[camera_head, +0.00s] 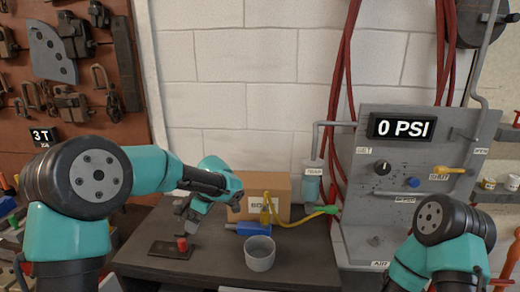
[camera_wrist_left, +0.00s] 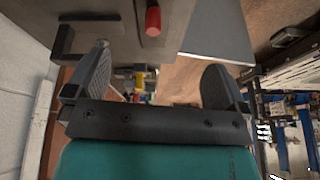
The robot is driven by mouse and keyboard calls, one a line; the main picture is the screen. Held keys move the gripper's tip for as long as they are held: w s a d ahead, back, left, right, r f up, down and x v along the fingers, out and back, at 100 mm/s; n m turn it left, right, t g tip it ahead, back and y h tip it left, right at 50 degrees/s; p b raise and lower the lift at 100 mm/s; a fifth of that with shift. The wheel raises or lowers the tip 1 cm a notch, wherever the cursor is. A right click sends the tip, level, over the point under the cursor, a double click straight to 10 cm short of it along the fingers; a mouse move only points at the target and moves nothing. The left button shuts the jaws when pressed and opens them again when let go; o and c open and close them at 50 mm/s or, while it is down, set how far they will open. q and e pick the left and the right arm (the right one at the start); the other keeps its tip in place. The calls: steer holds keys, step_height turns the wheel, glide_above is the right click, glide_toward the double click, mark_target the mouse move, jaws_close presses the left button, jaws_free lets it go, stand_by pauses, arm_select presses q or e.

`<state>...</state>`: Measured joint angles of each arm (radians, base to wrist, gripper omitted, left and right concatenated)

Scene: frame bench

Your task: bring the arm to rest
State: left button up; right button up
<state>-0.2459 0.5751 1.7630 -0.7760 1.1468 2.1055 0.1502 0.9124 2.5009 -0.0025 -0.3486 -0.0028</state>
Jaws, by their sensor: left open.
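My left gripper (camera_head: 187,222) hangs over the back left of the dark bench, pointing down. It also shows in the left wrist view (camera_wrist_left: 155,82), with its two fingers spread apart and nothing between them. A small red cylinder (camera_head: 182,244) stands on a dark flat plate (camera_head: 160,250) just below the gripper, apart from it. The red cylinder also shows at the top of the left wrist view (camera_wrist_left: 153,20), beyond the fingers. My right arm shows at the lower right of the head view, but its gripper is out of frame.
A grey cup (camera_head: 260,255) stands right of the plate. Behind it are a blue tool (camera_head: 252,229) with a yellow hose and a cardboard box (camera_head: 281,187). A grey panel (camera_head: 385,225) reading 0 PSI stands at the right. A tool board (camera_head: 110,35) hangs at the left.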

arm_select(q)
steer(key=s+d+f+m+g+h, duration=0.1)
steer(key=s+d+f+m, duration=0.2)
steer(key=s+f+m, duration=0.35)
steer(key=s+d+f+m+g+h, duration=0.1)
steer(key=s+d+f+m, duration=0.4)
steer(key=f, duration=0.3)
steer(key=s+a+f+m+t+h, duration=0.1)
steer(key=s+a+f+h, duration=0.2)
steer(key=s+f, duration=0.5)
steer(key=s+a+f+m+t+h, duration=0.1)
steer(key=s+a+f+h, duration=0.2)
steer(key=s+f, duration=0.5)
step_height(320, 180, down, 5)
steer(key=shift+s+a+r+m+t, duration=0.15)
steer(key=shift+s+a+m+t, duration=0.1)
steer(key=shift+m+t, duration=0.15)
